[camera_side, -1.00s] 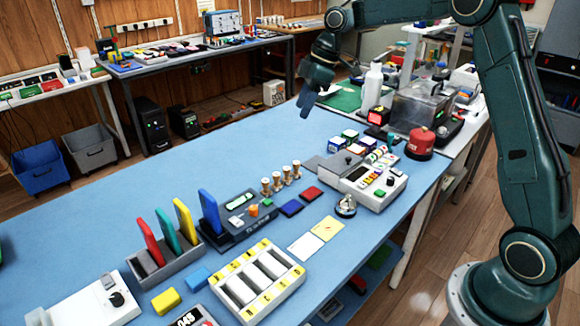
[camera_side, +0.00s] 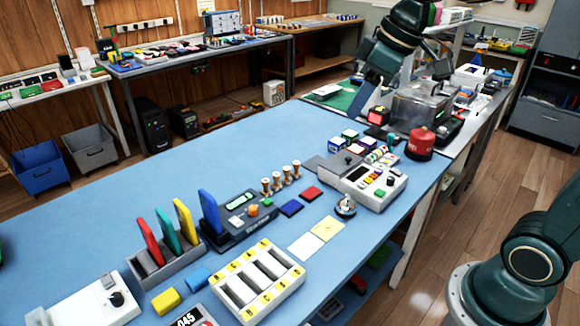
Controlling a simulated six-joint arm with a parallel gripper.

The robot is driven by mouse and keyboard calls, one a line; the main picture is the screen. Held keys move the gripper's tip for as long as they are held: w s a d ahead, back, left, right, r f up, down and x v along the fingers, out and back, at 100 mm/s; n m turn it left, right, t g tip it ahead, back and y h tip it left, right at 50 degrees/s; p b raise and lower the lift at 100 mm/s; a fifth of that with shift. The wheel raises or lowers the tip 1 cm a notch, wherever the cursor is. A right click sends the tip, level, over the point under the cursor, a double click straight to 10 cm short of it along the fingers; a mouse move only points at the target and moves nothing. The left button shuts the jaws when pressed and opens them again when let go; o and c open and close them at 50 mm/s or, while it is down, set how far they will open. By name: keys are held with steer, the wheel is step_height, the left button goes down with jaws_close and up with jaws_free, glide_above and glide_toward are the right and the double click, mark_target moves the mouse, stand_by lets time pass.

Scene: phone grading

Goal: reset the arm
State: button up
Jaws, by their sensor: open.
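My gripper (camera_side: 368,100) is at the upper middle of the side view, by the far end of the blue table (camera_side: 120,205). It is open, and I see nothing held in it. It hangs over or in front of the green mat (camera_side: 341,96) and covers the place of the white bottle. A blue phone-like slab (camera_side: 208,211) stands in a dark device (camera_side: 240,230). Red (camera_side: 149,243), teal (camera_side: 167,230) and yellow (camera_side: 184,221) slabs stand upright in a grey rack (camera_side: 160,273).
A white slotted tray (camera_side: 288,292) lies at the front. A white button console (camera_side: 372,195), a silver bell (camera_side: 346,206) and wooden stamps (camera_side: 277,181) are right of the middle. The table's left rear is clear.

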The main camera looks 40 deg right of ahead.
steer(key=s+f+m, duration=0.2)
steer(key=s, duration=0.6)
steer(key=s+f+m+t+h, duration=0.1)
steer(key=s+f+m, duration=0.1)
steer(key=s, duration=0.5)
steer(key=shift+s+f, duration=0.35)
steer(key=shift+s, duration=0.05)
steer(key=shift+d, duration=0.1)
stand_by(0.4)
